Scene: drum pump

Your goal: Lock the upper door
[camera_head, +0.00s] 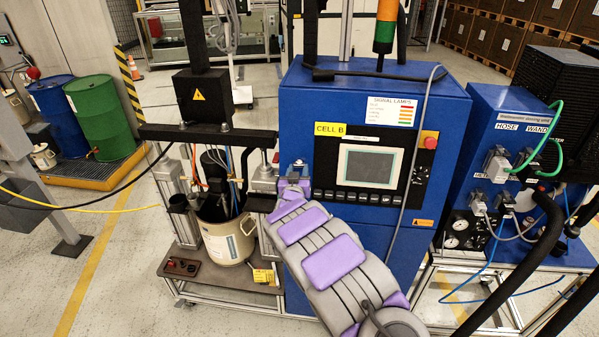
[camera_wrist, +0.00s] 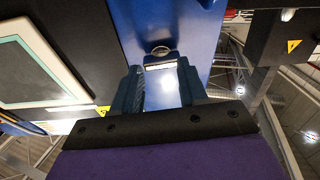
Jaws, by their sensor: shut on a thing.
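The blue cabinet marked CELL B (camera_head: 395,240) stands in the middle of the head view, with a screen and a row of buttons on its upper front. My arm reaches up to its left edge, where my gripper (camera_head: 292,180) is close to a small silver fitting (camera_head: 299,163). In the wrist view, my gripper (camera_wrist: 162,82) is shut on a pale, flat lock part (camera_wrist: 162,88) in front of the blue panel (camera_wrist: 160,22). A rounded metal fitting (camera_wrist: 160,50) shows just beyond the fingertips. The upper door's outline and whether it is locked cannot be made out.
A drum pump stand with a pale bucket (camera_head: 228,240) is left of the cabinet, close to my arm. A blue unit with hoses (camera_head: 510,125) stands at the right. Blue and green drums (camera_head: 104,115) are at the far left. A black box (camera_wrist: 270,50) shows at right in the wrist view.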

